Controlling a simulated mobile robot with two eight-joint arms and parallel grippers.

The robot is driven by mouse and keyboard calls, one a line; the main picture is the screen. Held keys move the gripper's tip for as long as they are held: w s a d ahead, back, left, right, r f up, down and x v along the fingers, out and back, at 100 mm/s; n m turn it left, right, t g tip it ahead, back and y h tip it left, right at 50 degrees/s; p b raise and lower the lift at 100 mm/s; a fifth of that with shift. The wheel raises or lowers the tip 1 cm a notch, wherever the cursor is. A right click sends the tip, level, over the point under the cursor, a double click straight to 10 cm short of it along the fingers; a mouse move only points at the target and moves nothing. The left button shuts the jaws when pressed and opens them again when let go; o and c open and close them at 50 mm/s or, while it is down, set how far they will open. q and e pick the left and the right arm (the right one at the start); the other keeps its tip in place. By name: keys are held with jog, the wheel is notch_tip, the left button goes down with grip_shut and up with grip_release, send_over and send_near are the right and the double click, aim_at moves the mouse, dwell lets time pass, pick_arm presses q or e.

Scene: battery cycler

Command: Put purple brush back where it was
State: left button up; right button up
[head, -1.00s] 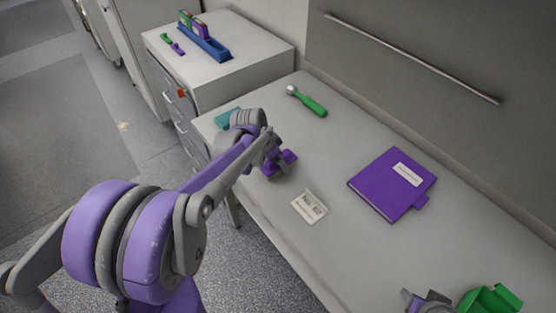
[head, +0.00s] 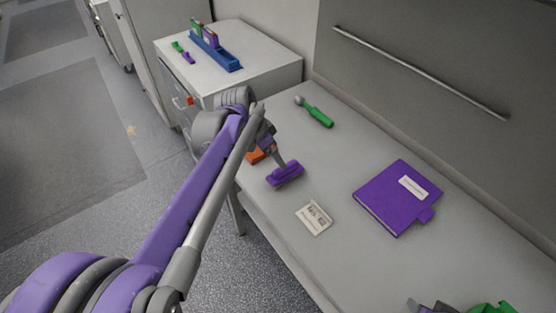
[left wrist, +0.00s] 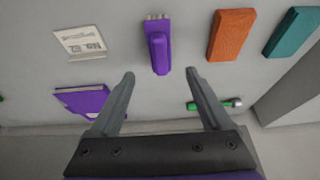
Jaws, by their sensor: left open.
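The purple brush (head: 285,176) lies on the grey table, left of the white card. The left wrist view shows the brush (left wrist: 159,48) ahead of the fingertips, its pale bristles away from me. My left gripper (left wrist: 160,74) is open and empty, with the brush lined up with the gap between its fingers. In the head view my left gripper (head: 277,157) hangs by the brush; its fingers are hard to make out there. My right gripper (head: 430,307) shows only partly at the bottom edge, beside a green object; its jaws are not clear.
An orange block (left wrist: 231,34) and a teal block (left wrist: 291,32) lie beside the brush. The white card (head: 313,217), purple notebook (head: 397,197) and green-handled tool (head: 319,116) are on the table. A cabinet (head: 270,68) at the back carries a blue rack (head: 222,55).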

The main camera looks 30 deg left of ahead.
pick_arm(q)
jog(key=s+d+f+n+t+y, duration=0.1)
jog(key=s+d+f+n, duration=0.3)
jog(key=s+d+f, duration=0.3)
jog(key=s+d, duration=0.5)
jog(key=s, duration=0.3)
jog(key=shift+s+t+y, duration=0.15)
jog(key=shift+t+y, duration=0.25)
